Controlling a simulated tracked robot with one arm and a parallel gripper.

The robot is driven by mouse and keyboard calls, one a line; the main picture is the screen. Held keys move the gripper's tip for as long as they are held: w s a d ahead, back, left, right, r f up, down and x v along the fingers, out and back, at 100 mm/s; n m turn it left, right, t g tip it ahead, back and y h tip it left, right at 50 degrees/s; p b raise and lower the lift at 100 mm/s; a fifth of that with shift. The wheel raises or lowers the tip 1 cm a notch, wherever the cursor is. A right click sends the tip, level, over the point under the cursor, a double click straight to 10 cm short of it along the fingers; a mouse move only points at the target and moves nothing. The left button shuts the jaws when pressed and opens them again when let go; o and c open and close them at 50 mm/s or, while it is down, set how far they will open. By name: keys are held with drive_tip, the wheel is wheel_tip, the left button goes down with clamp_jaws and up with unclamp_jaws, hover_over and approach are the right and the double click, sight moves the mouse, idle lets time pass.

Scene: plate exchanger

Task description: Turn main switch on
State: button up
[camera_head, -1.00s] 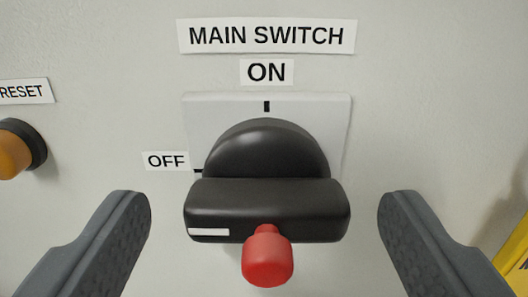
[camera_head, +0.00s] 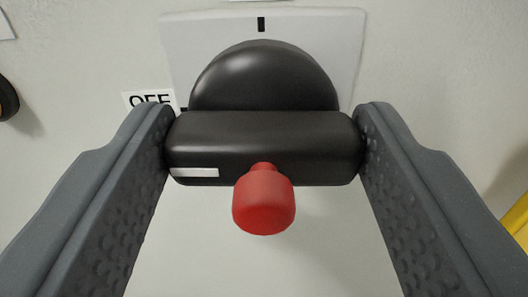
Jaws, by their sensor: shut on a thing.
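The main switch (camera_head: 264,146) is a black rotary handle with a rounded hub on a light grey square plate (camera_head: 345,35). Its bar lies horizontal, and the white mark on the bar is at the left end, on the side of the OFF label (camera_head: 150,99). A black tick at the top of the plate shows, but the ON label is almost wholly out of view. A red knob (camera_head: 264,202) sticks out from the front of the bar. My gripper (camera_head: 264,140) is shut on the handle, one finger against each end of the bar.
The pale panel wall fills the background. A dark round button edge (camera_head: 6,99) shows at the far left, and a yellow item (camera_head: 516,226) at the right edge. The wall below the handle is clear.

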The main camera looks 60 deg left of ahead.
drive_tip(key=m+p, duration=0.1)
drive_tip(key=m, duration=0.2)
drive_tip(key=shift+a+r, duration=0.1)
drive_tip(key=m+p, duration=0.3)
drive_tip(key=m, duration=0.1)
drive_tip(key=shift+w+r+m, duration=0.1)
drive_tip(key=shift+m, duration=0.3)
drive_tip(key=m+p, duration=0.5)
drive_tip(key=p, duration=0.1)
drive_tip(key=m+p, duration=0.3)
drive_tip(key=shift+d+f, duration=0.2)
drive_tip(key=shift+f, duration=0.05)
drive_tip(key=shift+f+m+p, duration=0.2)
drive_tip(key=shift+m+p, duration=0.65)
drive_tip(key=shift+m, duration=0.05)
drive_tip(key=shift+f, duration=0.1)
